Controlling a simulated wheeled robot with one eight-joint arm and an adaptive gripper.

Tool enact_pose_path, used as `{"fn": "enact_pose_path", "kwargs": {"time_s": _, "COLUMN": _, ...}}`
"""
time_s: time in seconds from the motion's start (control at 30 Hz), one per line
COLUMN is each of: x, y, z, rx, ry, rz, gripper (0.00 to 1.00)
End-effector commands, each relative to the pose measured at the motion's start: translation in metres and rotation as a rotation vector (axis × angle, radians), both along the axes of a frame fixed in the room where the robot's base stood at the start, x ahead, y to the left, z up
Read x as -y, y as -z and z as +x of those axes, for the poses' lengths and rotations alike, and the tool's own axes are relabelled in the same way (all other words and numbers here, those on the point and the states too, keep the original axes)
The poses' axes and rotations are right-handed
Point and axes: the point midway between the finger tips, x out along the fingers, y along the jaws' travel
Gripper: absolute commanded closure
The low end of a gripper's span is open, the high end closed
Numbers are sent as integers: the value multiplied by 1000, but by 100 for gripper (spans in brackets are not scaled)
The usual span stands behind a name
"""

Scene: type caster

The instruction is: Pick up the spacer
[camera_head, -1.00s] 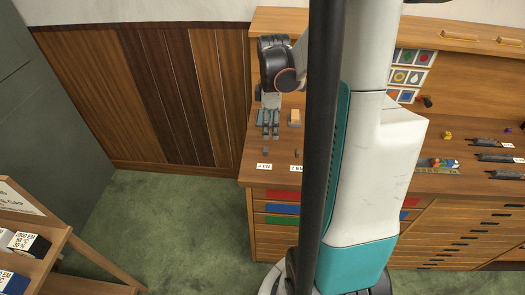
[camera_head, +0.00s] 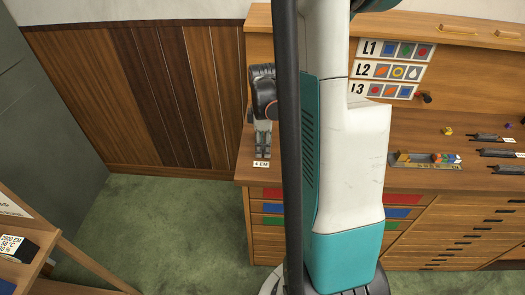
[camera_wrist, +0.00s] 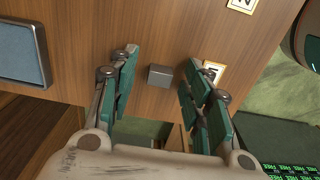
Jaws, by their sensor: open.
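A small grey block (camera_wrist: 160,76), which looks like the spacer, rests on the wooden counter in the wrist view. My gripper (camera_wrist: 158,66) is open, with one finger pad on each side of the block and clear gaps to both. In the head view my gripper (camera_head: 262,150) points down at the counter's left front, just behind the "4 EM" label (camera_head: 261,163). The block is hidden there by my gripper. In the wrist view a partly covered label (camera_wrist: 213,72) lies right of the block, behind my right finger.
A blue-grey pad (camera_wrist: 22,50) lies left in the wrist view. The counter's edge drops to the green floor (camera_head: 160,235). A multicoloured tray (camera_head: 425,160) and several dark tools (camera_head: 490,137) sit on the right of the counter. Sign rows (camera_head: 390,70) stand behind.

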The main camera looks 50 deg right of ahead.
Motion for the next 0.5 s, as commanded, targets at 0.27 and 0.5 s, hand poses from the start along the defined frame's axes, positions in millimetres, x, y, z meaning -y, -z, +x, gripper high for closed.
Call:
{"fn": "enact_pose_path", "kwargs": {"time_s": 0.27, "x": 0, "y": -1, "z": 0, "rx": 0, "ry": 0, "rz": 0, "gripper": 94}}
{"fn": "enact_pose_path", "kwargs": {"time_s": 0.5, "x": 0, "y": -1, "z": 0, "rx": 0, "ry": 0, "rz": 0, "gripper": 100}}
